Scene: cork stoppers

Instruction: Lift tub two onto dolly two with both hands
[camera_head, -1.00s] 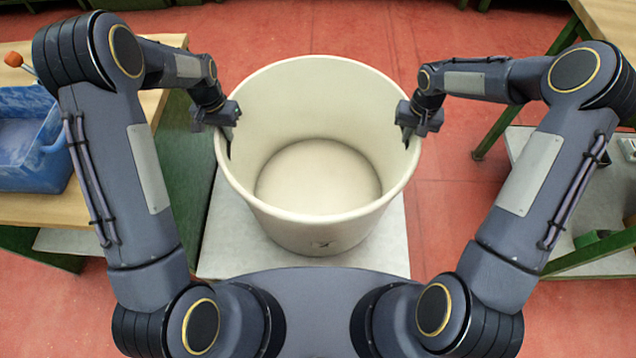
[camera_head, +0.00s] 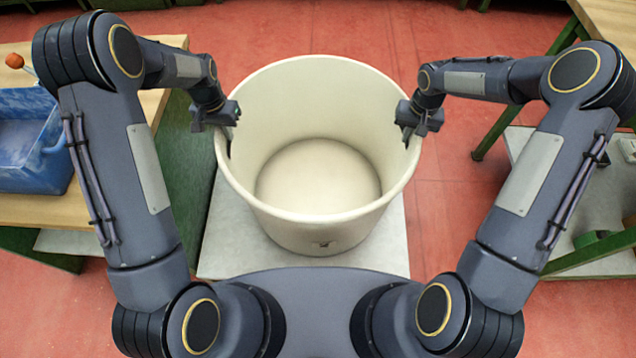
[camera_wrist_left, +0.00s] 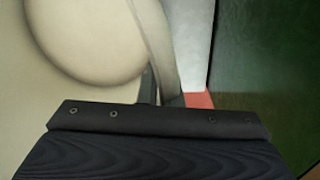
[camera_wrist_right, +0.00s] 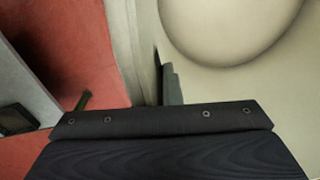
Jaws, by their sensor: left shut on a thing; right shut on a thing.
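A large round cream tub (camera_head: 320,208) stands upright and empty in the middle of the head view, with a small dark mark low on its front. My left gripper (camera_head: 229,135) is shut on the tub's left rim, and my right gripper (camera_head: 408,132) is shut on its right rim. The rim wall between the fingers also shows in the left wrist view (camera_wrist_left: 160,50) and the right wrist view (camera_wrist_right: 146,50). A pale grey flat slab (camera_head: 225,250) shows below the tub. I cannot tell whether the tub touches it. No numbers are readable, and no dolly is recognisable.
A wooden bench (camera_head: 60,208) with a blue bin (camera_head: 30,170) stands close on the left. A green-legged table (camera_head: 545,85) with a grey lower shelf (camera_head: 590,215) stands on the right. Red floor (camera_head: 450,220) is clear between the tub and that table.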

